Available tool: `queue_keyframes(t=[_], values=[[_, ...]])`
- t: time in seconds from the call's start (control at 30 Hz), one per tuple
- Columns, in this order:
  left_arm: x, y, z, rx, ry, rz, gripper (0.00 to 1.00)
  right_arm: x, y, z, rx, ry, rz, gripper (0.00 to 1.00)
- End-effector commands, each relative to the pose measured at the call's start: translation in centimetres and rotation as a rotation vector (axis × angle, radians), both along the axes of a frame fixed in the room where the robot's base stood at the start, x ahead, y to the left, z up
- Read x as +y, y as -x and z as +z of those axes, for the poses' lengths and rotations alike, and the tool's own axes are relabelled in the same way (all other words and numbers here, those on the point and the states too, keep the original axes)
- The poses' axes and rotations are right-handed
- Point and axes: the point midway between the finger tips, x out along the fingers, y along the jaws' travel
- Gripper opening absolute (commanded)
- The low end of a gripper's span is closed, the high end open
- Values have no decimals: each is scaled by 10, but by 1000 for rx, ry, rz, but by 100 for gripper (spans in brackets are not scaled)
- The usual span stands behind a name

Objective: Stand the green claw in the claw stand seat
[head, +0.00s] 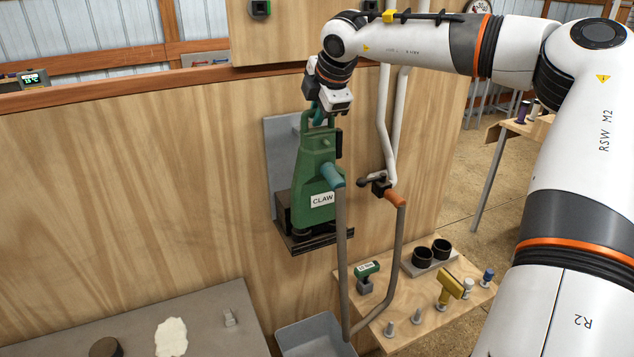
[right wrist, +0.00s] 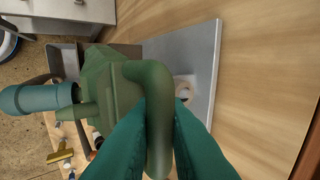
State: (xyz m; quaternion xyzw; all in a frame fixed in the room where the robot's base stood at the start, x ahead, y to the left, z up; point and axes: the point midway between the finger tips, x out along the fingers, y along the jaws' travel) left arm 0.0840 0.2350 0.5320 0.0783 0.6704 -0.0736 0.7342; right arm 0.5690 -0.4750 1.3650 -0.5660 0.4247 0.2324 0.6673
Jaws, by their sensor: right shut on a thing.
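The green claw (head: 314,175), labelled CLAW, hangs upright in front of the wooden wall panel. It also shows in the right wrist view (right wrist: 108,88). My right gripper (head: 322,112) is shut on the handle loop at its top; in the right wrist view the teal fingers (right wrist: 158,135) close around the loop. The claw stand has a grey back plate (head: 276,130) and a dark seat (head: 316,241) at its foot. The claw's lower end is right at the seat; I cannot tell whether it rests in it. My left gripper is not in view.
A blue-grey pipe end (head: 332,175) projects beside the claw, with a grey tube (head: 343,260) hanging below. A wooden shelf (head: 408,338) at lower right holds a yellow tool (head: 452,286), black cups and pegs. A grey bin (head: 312,337) stands below.

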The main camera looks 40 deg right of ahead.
Motion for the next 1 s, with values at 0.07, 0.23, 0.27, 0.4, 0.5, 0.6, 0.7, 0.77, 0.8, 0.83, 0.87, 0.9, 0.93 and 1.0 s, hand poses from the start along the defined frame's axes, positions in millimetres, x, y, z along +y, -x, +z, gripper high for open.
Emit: queue_keyframes(t=[0.07, 0.23, 0.27, 0.4, 0.5, 0.6, 0.7, 0.77, 0.8, 0.83, 0.87, 0.9, 0.93, 1.0], values=[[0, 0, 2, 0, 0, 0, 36, 0, -1, 10, -9, 3, 0, 0], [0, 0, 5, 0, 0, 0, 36, 0, -1, 20, -11, 3, 1, 0], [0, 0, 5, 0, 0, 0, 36, 0, -1, 22, -11, 3, 1, 0], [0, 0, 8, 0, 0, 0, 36, 0, -1, 30, -12, 2, 0, 0], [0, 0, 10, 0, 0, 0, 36, 0, -1, 36, -13, 2, 1, 0], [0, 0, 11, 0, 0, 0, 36, 0, -1, 42, -13, 2, 1, 0], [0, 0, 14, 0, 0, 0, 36, 0, -1, 48, -13, 2, 2, 0], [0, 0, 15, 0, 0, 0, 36, 0, -1, 51, -14, 2, 2, 0], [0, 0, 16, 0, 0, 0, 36, 0, -1, 53, -14, 3, 1, 0], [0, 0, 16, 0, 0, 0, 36, 0, -1, 55, -14, 3, 1, 0], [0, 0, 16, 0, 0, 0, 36, 0, -1, 56, -14, 3, 1, 0], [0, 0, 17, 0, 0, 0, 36, 0, -1, 57, -13, 2, 1, 0], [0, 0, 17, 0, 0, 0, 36, 1, -1, 58, -13, 2, 1, 0], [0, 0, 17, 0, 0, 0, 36, 1, -1, 59, -12, 1, 2, 0]])
